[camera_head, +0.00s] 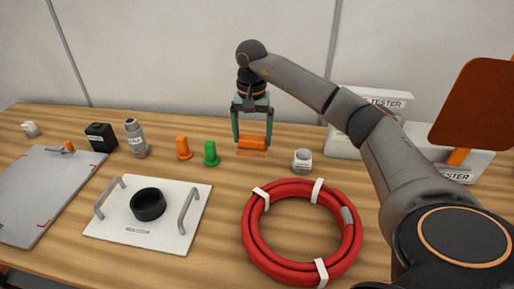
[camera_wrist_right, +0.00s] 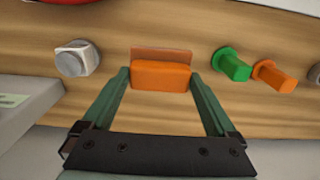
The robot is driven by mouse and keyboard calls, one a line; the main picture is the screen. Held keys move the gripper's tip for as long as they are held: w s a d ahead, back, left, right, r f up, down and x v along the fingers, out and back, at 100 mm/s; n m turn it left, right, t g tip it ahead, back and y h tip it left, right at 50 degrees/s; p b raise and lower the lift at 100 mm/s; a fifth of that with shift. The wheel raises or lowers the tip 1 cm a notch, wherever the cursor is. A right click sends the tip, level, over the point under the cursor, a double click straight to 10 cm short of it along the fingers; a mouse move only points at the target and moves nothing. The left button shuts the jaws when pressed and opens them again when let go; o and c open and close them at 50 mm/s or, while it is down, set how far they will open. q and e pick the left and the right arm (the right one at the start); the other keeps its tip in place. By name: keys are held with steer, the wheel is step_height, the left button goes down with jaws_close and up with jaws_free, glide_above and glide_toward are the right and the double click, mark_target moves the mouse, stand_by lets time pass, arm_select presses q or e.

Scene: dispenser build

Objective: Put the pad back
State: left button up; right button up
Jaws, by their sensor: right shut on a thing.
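An orange block (camera_head: 252,141), which I take to be the pad, is between the fingers of my right gripper (camera_head: 252,140) at the back of the wooden table. In the right wrist view the pad (camera_wrist_right: 161,75) sits between the green fingertips of the right gripper (camera_wrist_right: 161,82), which is shut on it. A flat orange-brown patch (camera_wrist_right: 162,55) shows along the pad's far edge. In the head view a paler orange strip (camera_head: 252,153) shows just below it. I cannot tell the gap between pad and table. My left gripper is not in view.
An orange peg (camera_head: 183,148) and a green peg (camera_head: 211,154) stand left of the gripper. A red hose coil (camera_head: 251,237) lies in front. White tester boxes (camera_head: 345,145) are at right, with an orange-brown panel (camera_head: 480,100) nearer.

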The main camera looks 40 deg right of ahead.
mark_target(257, 147)
steer(key=shift+d+f, duration=0.65)
steer(key=shift+f, duration=0.2)
steer(key=f, duration=0.3)
steer(key=shift+d+f, duration=0.15)
steer(key=shift+d, duration=0.05)
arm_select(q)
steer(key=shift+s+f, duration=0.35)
arm_select(e)
steer(key=shift+w, duration=0.1)
steer(key=shift+f, duration=0.15)
steer(key=o, duration=0.9)
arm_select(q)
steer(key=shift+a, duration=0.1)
arm_select(e)
steer(key=shift+o, duration=0.2)
